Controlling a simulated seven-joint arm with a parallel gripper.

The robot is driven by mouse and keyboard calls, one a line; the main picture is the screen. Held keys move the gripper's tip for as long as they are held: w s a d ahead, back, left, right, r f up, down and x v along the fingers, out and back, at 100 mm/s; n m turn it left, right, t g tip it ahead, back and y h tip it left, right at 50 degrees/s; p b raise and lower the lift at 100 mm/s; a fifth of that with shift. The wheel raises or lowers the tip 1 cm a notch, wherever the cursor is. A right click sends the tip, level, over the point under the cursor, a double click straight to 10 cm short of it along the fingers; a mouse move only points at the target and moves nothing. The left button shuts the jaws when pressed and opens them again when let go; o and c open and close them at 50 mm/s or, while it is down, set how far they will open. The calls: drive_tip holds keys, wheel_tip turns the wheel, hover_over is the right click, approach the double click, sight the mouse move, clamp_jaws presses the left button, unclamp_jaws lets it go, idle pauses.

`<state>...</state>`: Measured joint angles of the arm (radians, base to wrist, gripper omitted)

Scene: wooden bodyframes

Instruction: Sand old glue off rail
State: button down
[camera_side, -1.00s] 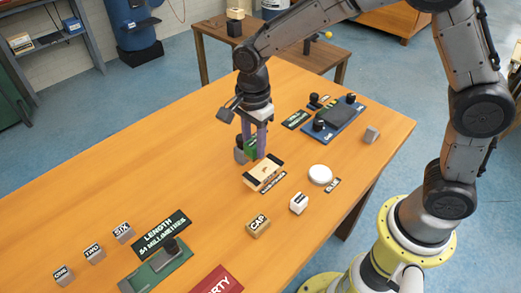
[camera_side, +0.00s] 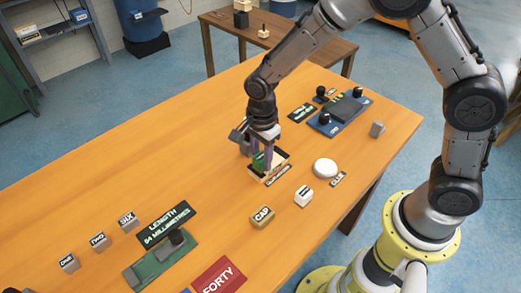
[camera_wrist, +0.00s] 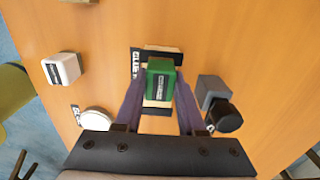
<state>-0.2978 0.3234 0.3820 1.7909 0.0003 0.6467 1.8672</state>
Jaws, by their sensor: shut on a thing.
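My gripper (camera_wrist: 158,100) is shut on a green block (camera_wrist: 160,79) with a dark printed label. In the side view the green block (camera_side: 258,159) is partly hidden by the fingers. It is over a pale wooden piece (camera_wrist: 151,103), which looks like the rail, in a dark-edged holder (camera_wrist: 162,49) with a label whose visible letters read "GLUE". The holder also shows in the side view (camera_side: 283,158). Whether the block touches the wood I cannot tell. Any old glue is hidden under the block.
A grey block with a black knob (camera_wrist: 222,116) stands close to the right finger in the wrist view. A blue fixture (camera_side: 340,115) lies behind.

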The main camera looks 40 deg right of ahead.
sight(277, 156)
drive_tip(key=d, duration=0.5)
drive_tip(key=shift+d, duration=0.35)
drive_tip(key=shift+a, duration=3.15)
drive_tip(key=shift+d+r, duration=0.1)
drive_tip(key=shift+r, duration=4)
